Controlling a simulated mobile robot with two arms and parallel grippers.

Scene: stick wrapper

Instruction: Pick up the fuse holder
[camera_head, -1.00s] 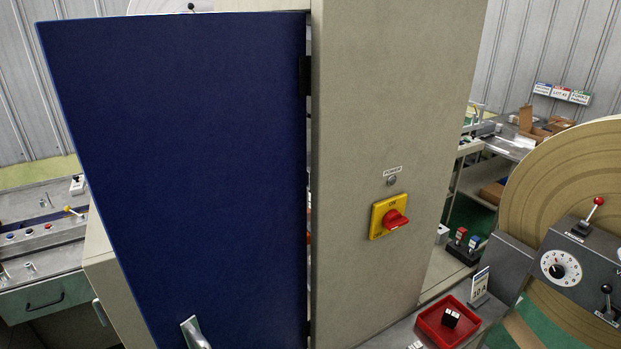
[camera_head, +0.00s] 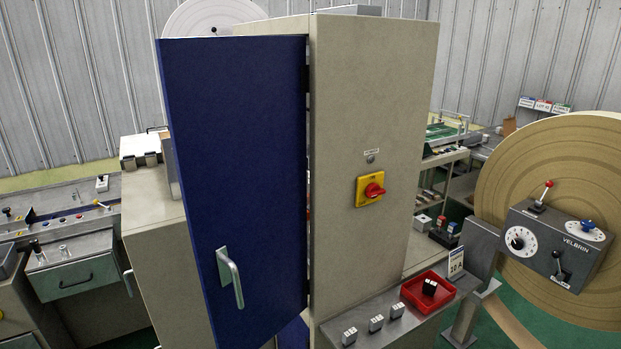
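I cannot tell for certain which thing is the fuse holder. A small black block with a white part (camera_head: 430,287) lies in a red tray (camera_head: 411,292) on a grey shelf, right of the tall cabinet. Three similar small white-and-dark blocks stand in a row on the shelf left of the tray: a left one (camera_head: 349,336), a middle one (camera_head: 376,323) and a right one (camera_head: 397,310). A small sign reading 10 A (camera_head: 456,262) stands behind the tray. Neither of my grippers is in view.
The beige cabinet (camera_head: 365,110) has its blue door (camera_head: 240,150) swung open toward me, hiding the inside. A yellow plate with a red rotary switch (camera_head: 370,190) is on its side. A grey control box (camera_head: 555,250) and large roll (camera_head: 520,160) stand right. A drawer bench (camera_head: 75,275) stands left.

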